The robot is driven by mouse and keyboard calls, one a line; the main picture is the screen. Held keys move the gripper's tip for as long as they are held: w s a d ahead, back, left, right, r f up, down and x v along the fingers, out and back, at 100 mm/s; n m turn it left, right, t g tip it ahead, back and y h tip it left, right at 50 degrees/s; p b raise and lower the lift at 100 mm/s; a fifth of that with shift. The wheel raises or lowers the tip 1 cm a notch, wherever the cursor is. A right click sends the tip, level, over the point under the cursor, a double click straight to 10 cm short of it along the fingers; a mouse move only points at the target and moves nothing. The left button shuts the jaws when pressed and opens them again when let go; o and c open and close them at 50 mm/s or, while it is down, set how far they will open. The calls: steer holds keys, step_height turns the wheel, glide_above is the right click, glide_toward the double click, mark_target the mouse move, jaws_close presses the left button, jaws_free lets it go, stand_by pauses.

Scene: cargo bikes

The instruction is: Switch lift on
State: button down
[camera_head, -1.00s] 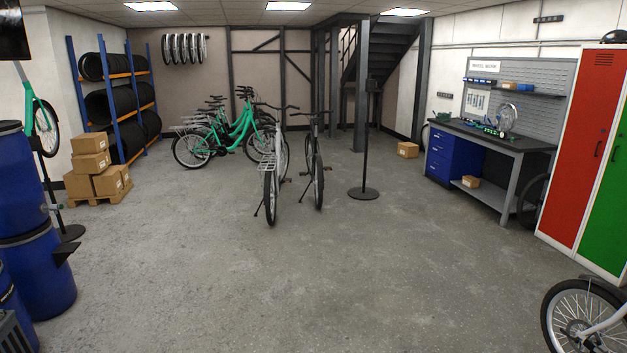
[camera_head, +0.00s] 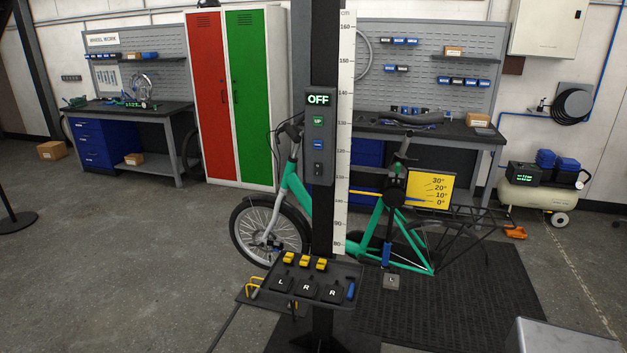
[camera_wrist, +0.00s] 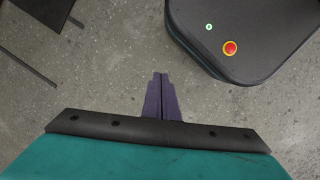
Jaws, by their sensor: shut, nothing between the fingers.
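A dark control box (camera_head: 319,136) is fixed to the lift post (camera_head: 327,40) in the head view. A white centimetre scale runs down the post. A green bike (camera_head: 370,225) stands behind the post over a black mat. My gripper (camera_wrist: 161,78) shows only in the wrist view, with its fingers together and empty above the bare floor, away from the control box.
A tray (camera_head: 305,280) with pieces marked L and R juts from the post at low height. A yellow angle plate (camera_head: 430,191) is at right. Lockers (camera_head: 240,100), workbenches and a compressor (camera_head: 540,190) line the wall. Grey floor is open at left.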

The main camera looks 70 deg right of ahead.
steer(key=w+d+r+n+t+h+b, duration=0.1)
steer(key=w+d+r+t, duration=0.1)
steer(key=w+d+r, duration=0.5)
steer(key=w+d+r+n+t+h+b, duration=0.1)
steer(key=w+d+r+t+b, duration=0.15)
steer(key=w+d+r, duration=0.45)
steer(key=w+d+r+t+h+b, duration=0.15)
steer(key=w+d+r, duration=0.25)
steer(key=d+r, duration=0.45)
steer(key=w+d+r+t+h+b, duration=0.1)
steer(key=w+d+r+h, duration=0.2)
steer(key=d+r, duration=0.55)
steer(key=s+d+r+m+h+b, duration=0.15)
steer(key=s+d+r, duration=0.25)
steer(key=d+r, duration=0.45)
steer(key=s+d+r+m+h+b, duration=0.1)
steer(key=s+d+r+h+b, duration=0.2)
steer(key=d+r, duration=0.55)
steer(key=s+d+r+m+g+h+b, duration=0.1)
steer(key=s+d+r+m, duration=0.1)
steer(key=s+d+r, duration=0.2)
steer(key=s+d+r+m+g+h+b, duration=0.1)
steer(key=s+d+r, duration=0.4)
steer(key=s+r, duration=0.6)
steer(key=s+m+h+b, duration=0.1)
steer(key=s, duration=0.4)
steer(key=shift+d+g, duration=0.2)
steer(key=shift+g, duration=0.1)
